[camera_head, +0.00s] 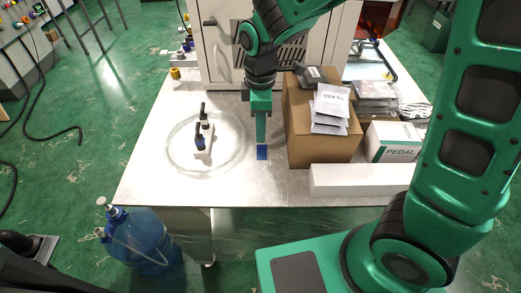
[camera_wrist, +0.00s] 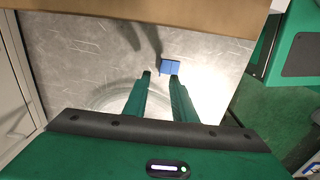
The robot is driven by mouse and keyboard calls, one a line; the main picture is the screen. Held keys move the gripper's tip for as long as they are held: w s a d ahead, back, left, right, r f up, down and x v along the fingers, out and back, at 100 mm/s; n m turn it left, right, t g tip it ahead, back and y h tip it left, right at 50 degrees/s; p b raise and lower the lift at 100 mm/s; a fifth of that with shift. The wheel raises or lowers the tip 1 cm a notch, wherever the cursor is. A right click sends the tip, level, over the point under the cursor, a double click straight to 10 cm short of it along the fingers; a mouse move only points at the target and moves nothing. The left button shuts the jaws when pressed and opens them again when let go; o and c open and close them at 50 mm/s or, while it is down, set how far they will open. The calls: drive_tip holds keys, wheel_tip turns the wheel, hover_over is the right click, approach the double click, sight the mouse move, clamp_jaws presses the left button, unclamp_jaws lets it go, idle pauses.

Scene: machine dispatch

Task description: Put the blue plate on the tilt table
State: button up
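The blue plate (camera_head: 262,153) is a small flat blue square on the metal table top, left of the cardboard box. In the wrist view the blue plate (camera_wrist: 169,67) lies just beyond my fingertips. My gripper (camera_head: 261,143) points down over the plate. In the wrist view the fingers of my gripper (camera_wrist: 159,76) are apart with nothing between them. Left of the plate is a small white device with black knobs (camera_head: 203,143), standing within a clear round disc (camera_head: 178,152). I cannot tell for sure which of these is the tilt table.
The cardboard box (camera_head: 305,141) stands close right of my gripper, with grey packets (camera_head: 331,105) on it. A long white box (camera_head: 360,180) and a PEDAL box (camera_head: 393,142) lie further right. A grey cabinet (camera_head: 222,50) stands behind. The table's front left (camera_head: 150,190) is clear.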

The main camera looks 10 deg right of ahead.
sight(262, 152)
drive_tip(key=f, duration=0.5)
drive_tip(key=shift+d, duration=0.2)
clamp_jaws()
